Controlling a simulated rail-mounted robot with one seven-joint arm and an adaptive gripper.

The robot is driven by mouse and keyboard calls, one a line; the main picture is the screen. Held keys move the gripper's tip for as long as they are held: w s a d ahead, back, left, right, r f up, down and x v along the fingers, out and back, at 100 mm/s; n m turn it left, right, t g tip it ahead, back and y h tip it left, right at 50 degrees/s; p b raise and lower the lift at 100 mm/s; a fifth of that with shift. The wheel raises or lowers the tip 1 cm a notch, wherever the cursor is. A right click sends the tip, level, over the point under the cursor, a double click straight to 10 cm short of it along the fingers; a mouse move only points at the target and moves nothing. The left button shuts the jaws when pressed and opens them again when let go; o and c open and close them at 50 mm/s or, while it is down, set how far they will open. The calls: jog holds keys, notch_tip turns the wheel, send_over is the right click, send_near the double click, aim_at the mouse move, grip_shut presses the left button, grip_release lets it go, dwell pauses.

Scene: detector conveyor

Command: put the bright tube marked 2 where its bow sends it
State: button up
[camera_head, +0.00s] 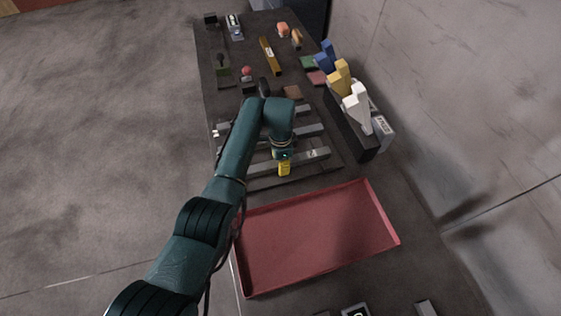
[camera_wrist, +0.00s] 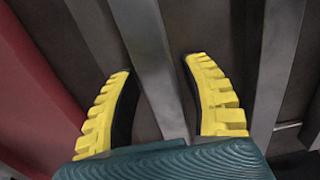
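Several grey bars, possibly the tubes, lie side by side across a dark rack (camera_head: 262,182). The nearest bar (camera_head: 318,154) carries a small pale mark, too small to read, so I cannot tell which is marked 2. My gripper (camera_head: 284,168) points down over this end of the rack. In the wrist view its yellow fingers (camera_wrist: 162,66) are open, with a grey bar (camera_wrist: 152,72) running between them. I cannot tell whether they touch it. Other bars lie to the left (camera_wrist: 97,38) and right (camera_wrist: 277,65) of the fingers. I cannot make out a bow.
A shallow red tray (camera_head: 310,240) sits in front of the rack and looks empty. A dark holder (camera_head: 349,132) with white, yellow and blue pieces stands to the right. Several small objects lie farther back on the dark table, around a yellow-brown block (camera_head: 269,57).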

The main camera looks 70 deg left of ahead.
notch_tip(320, 180, up, 12)
jog(key=p, duration=0.2)
jog(key=shift+r+p, duration=0.15)
jog(key=shift+p, duration=0.2)
jog(key=shift+w, duration=0.1)
jog(key=w+d+r+t+y, duration=0.2)
jog(key=w+d+r+t, duration=0.2)
jog(key=w+d+r, duration=0.5)
jog(key=w+d+r+t+y, duration=0.4)
jog(key=w+d, duration=0.3)
jog(key=w, duration=0.4)
jog(key=d+r+t+h, duration=0.2)
jog(key=d+r+t, duration=0.5)
jog(key=d+r, duration=0.6)
jog(key=s+d+r+t+h, duration=0.2)
jog(key=s+d+r, duration=0.4)
jog(key=d, duration=0.3)
jog(key=s+d+r+t+h, duration=0.2)
jog(key=s+d+r+t, duration=0.3)
jog(key=d, duration=0.5)
notch_tip(320, 180, up, 2)
jog(key=shift+s+d+n, duration=0.2)
jog(key=shift+s+n, duration=0.2)
jog(key=shift+s, duration=0.85)
